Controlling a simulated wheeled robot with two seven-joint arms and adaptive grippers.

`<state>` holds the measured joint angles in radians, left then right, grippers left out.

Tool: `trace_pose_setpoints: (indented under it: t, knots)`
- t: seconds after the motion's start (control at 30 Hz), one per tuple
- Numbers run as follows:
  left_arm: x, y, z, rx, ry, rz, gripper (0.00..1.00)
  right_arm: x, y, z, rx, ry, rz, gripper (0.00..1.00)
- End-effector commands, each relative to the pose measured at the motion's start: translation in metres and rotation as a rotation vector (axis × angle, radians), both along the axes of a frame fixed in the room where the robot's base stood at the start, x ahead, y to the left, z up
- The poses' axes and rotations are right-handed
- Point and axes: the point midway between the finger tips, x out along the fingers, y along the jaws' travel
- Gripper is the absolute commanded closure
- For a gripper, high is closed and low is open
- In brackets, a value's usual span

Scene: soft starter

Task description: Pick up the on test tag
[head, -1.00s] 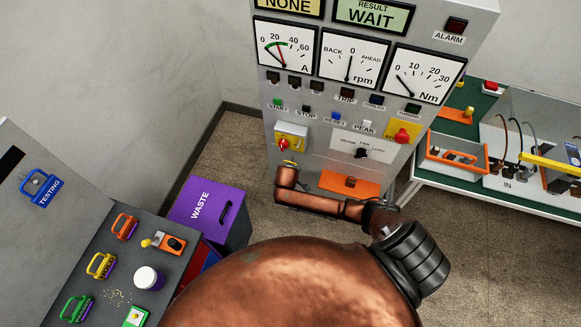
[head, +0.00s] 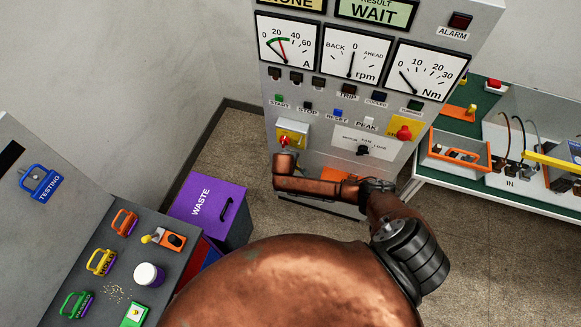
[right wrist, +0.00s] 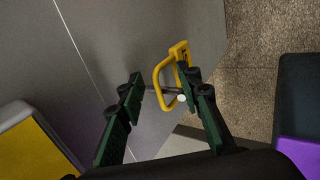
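In the head view my copper arm hides this gripper and the tag. A blue tag (head: 40,184) reading TESTING hangs on the left panel. My left gripper is not in view.
The grey test cabinet (head: 270,95) with dials stands ahead. A purple waste bin (head: 208,208) is left of it. Orange, yellow and green tags lie on the dark bench (head: 95,235). A green-topped bench (head: 463,117) stands at right.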

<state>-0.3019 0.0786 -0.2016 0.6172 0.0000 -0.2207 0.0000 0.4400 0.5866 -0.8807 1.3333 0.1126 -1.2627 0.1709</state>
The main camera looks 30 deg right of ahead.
Motion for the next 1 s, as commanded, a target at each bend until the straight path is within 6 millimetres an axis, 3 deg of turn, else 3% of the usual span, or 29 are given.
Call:
trace_pose_setpoints:
  t: [0.13,0.6,1.0]
  knots:
    - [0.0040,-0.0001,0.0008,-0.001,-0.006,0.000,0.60,-0.0002,0.0002,0.0006,0.000,0.000,0.000,0.68]
    - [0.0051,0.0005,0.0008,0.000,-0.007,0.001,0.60,-0.0005,0.0001,0.0004,0.000,0.000,0.000,1.00]
    - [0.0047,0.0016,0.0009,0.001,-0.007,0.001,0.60,-0.0006,0.0001,0.0002,0.001,0.001,0.000,1.00]
